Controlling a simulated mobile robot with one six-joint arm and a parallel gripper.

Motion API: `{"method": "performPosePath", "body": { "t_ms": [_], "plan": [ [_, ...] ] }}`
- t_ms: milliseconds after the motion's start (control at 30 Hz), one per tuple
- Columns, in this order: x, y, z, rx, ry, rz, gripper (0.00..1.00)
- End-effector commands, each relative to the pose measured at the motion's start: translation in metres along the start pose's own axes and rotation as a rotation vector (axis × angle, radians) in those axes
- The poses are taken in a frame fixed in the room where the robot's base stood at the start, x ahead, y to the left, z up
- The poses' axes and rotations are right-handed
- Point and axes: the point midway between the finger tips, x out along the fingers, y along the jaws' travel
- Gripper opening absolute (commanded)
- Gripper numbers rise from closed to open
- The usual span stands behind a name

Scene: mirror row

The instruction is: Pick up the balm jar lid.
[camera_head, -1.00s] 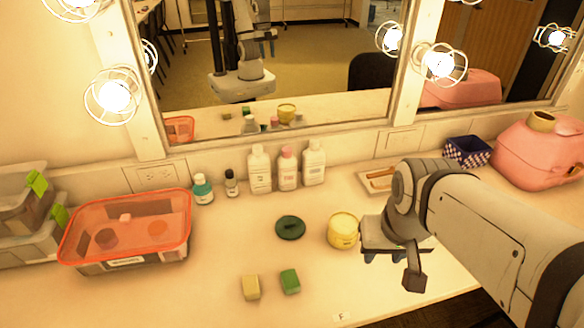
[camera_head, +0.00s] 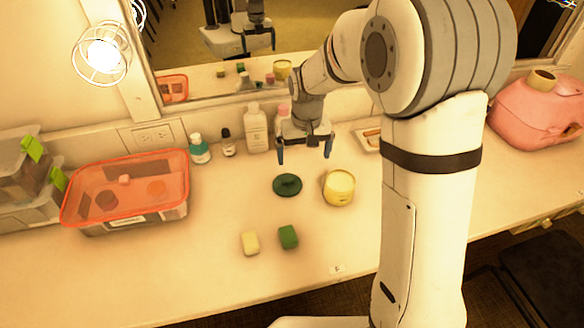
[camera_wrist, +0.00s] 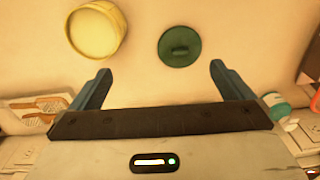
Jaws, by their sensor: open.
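The balm jar lid is the dark green round disc (camera_head: 287,185) with a small raised grip, lying flat on the counter. It also shows in the wrist view (camera_wrist: 180,46), ahead of the fingers and a little right of the middle. The yellow jar (camera_head: 339,188) stands just right of it in the head view and left of it in the wrist view (camera_wrist: 96,30). My gripper (camera_head: 306,155) hangs above the counter, behind and slightly right of the lid. Its two blue-grey fingers (camera_wrist: 160,88) are spread apart with nothing between them.
A yellow block (camera_head: 250,243) and a green block (camera_head: 288,237) lie in front of the lid. An orange-lidded bin (camera_head: 128,190) stands left. A pink case (camera_head: 538,112) stands right.

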Motion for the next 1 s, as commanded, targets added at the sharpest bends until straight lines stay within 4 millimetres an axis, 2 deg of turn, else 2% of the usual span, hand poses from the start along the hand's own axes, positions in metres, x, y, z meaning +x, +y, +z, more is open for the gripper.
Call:
{"method": "performPosePath", "body": {
  "t_ms": [33, 100, 300, 667, 900, 1000],
  "plan": [
    [0.017, -0.009, -0.012, -0.016, -0.017, 0.000, 1.00],
    [0.034, -0.019, -0.025, -0.032, -0.029, -0.001, 1.00],
    [0.064, -0.037, -0.044, -0.058, -0.048, -0.001, 1.00],
    [0.103, -0.039, -0.043, -0.062, -0.054, -0.001, 1.00],
    [0.138, -0.038, -0.038, -0.063, -0.055, -0.001, 1.00],
    [0.145, -0.038, -0.038, -0.063, -0.052, -0.001, 1.00]
  ]
}}
